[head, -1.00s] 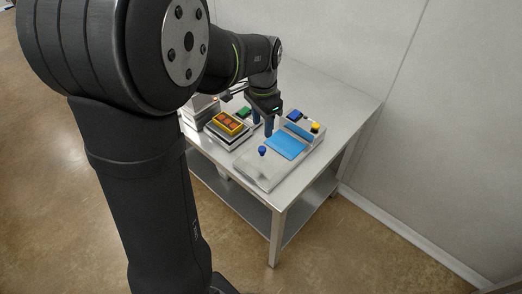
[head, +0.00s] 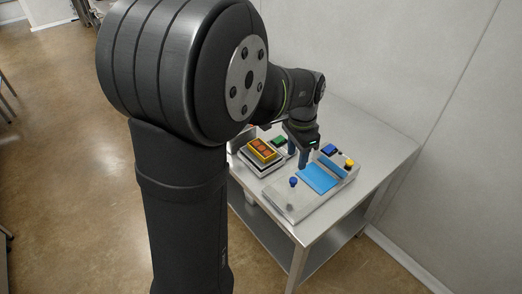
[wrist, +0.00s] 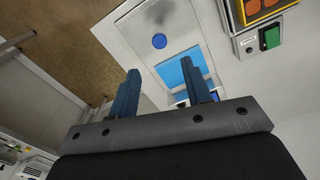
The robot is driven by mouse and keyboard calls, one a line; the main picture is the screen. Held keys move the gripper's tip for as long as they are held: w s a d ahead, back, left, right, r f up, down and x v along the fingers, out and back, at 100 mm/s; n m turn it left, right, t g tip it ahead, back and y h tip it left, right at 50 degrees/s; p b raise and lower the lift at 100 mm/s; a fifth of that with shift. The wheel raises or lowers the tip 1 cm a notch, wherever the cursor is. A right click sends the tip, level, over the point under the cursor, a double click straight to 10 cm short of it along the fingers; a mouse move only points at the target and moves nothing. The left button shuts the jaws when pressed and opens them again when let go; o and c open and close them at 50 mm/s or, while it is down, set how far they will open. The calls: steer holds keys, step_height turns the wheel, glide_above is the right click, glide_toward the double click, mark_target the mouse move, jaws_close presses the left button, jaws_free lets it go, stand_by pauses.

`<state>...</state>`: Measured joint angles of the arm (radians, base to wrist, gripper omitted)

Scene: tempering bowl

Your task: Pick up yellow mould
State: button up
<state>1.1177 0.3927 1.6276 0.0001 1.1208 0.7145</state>
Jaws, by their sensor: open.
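The yellow mould (head: 263,150) has orange-red cavities. It lies on top of a grey, box-like device at the left of the table. In the wrist view part of the yellow mould (wrist: 262,8) shows at the top right edge, cut off by the frame. My gripper (head: 297,155) has two blue fingers spread apart with nothing between them. It is to the right of the mould, over the area between the device and the light blue mat. In the wrist view my gripper (wrist: 160,72) is apart from the mould.
A green switch (head: 279,141) sits beside the mould's device. To the right is a grey base (head: 283,200) with a blue knob (head: 293,182), a light blue mat (head: 319,178), and a blue and a yellow button (head: 349,163). The table's right part is clear. A wall stands behind.

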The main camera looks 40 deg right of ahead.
stand_by(0.4)
steer(key=o, duration=1.2)
steer(key=n, duration=0.3)
glide_above(260, 148)
steer(key=f, duration=0.8)
steer(key=shift+d+f, duration=0.25)
steer(key=shift+f, duration=0.05)
steer(key=shift+a+f, duration=0.2)
steer(key=shift+f, duration=1.15)
steer(key=shift+a+f, duration=0.15)
steer(key=shift+f, duration=1.15)
